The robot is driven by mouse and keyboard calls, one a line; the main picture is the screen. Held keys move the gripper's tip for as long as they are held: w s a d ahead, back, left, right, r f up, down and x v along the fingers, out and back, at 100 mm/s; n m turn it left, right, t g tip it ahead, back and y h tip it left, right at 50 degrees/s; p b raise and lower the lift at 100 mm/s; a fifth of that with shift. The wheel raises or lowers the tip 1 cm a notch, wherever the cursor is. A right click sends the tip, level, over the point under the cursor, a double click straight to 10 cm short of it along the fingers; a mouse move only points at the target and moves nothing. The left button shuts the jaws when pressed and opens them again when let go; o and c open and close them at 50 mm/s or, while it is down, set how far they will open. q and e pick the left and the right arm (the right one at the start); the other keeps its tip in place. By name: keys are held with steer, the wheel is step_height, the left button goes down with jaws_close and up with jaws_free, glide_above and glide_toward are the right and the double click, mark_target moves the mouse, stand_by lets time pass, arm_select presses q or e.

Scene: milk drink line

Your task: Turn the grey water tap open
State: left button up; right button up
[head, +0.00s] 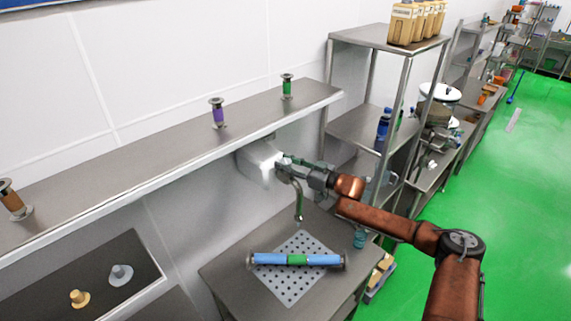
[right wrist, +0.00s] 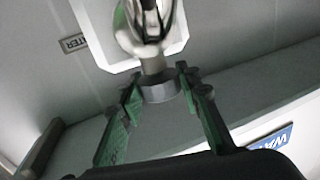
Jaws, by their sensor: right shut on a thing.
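The grey water tap (head: 298,200) comes out of a white wall box (head: 258,162) under the long shelf, its spout curving down over the steel table. My right gripper (head: 291,166) is at the tap's body by the box, reaching in from the right. In the right wrist view the green-padded fingers (right wrist: 160,100) stand either side of the tap's round grey knob (right wrist: 159,88), and the gripper is shut on it. How far the tap is turned cannot be told. My left gripper is not in view.
A perforated plate (head: 290,285) on the steel table (head: 235,262) lies under the spout, with a blue-and-green cylinder (head: 270,259) across it. Purple (head: 218,113) and green (head: 287,87) spools stand on the shelf (head: 165,140) above. A steel rack (head: 402,110) stands close on the right.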

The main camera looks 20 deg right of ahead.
steer(key=shift+w+d+r+n+g+y+b, duration=0.1)
steer(key=shift+r+n+g+y+b, duration=0.1)
steer(key=shift+n+g+y, duration=0.3)
steer(key=shift+d+r+n+g+y+b, duration=0.15)
steer(key=shift+n+g+y, duration=0.15)
steer(key=shift+n+y, duration=0.25)
steer(key=shift+a+f+n+g+y+b, duration=0.1)
steer(key=shift+n+g+y+b, duration=0.25)
steer(key=shift+g+y, duration=0.15)
steer(key=shift+a+f+n+g+y+b, duration=0.1)
steer(key=shift+n+g+y+b, duration=0.25)
steer(key=shift+g+y, duration=0.1)
steer(key=n+g+y+b, duration=0.2)
steer(key=g+b, duration=0.1)
steer(key=b, duration=0.1)
steer(key=shift+r+n+g+y+b, duration=0.1)
steer(key=shift+n+g+y+b, duration=0.2)
steer(key=shift+n+g+b, duration=0.25)
steer(key=o, duration=1.2)
steer(key=shift+a, duration=0.1)
steer(key=shift+c, duration=0.2)
steer(key=shift+f, duration=0.2)
